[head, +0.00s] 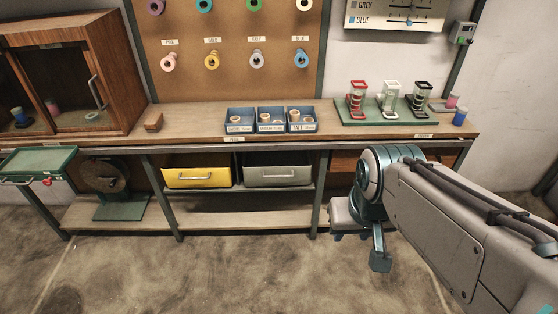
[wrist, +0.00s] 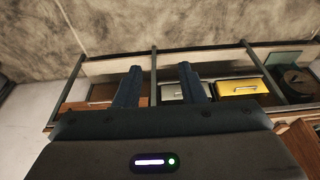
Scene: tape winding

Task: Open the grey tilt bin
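The grey tilt bin (head: 278,175) hangs under the workbench top, right of the yellow bin (head: 200,177). It has a pale bar handle (head: 277,175) across its front and looks shut. In the wrist view, which is turned upside down, the grey bin (wrist: 180,93) shows beyond and between my fingers, partly covered by one of them. My gripper (wrist: 158,68) is open with nothing between its fingers. It is in front of the bench, to the right of the grey bin in the head view, and apart from the handle.
A bench leg (head: 319,192) stands just right of the grey bin, between it and my arm. Blue trays (head: 272,130) stand on the bench above. A green tray (head: 38,162) juts out at left. The floor (head: 230,270) in front is clear.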

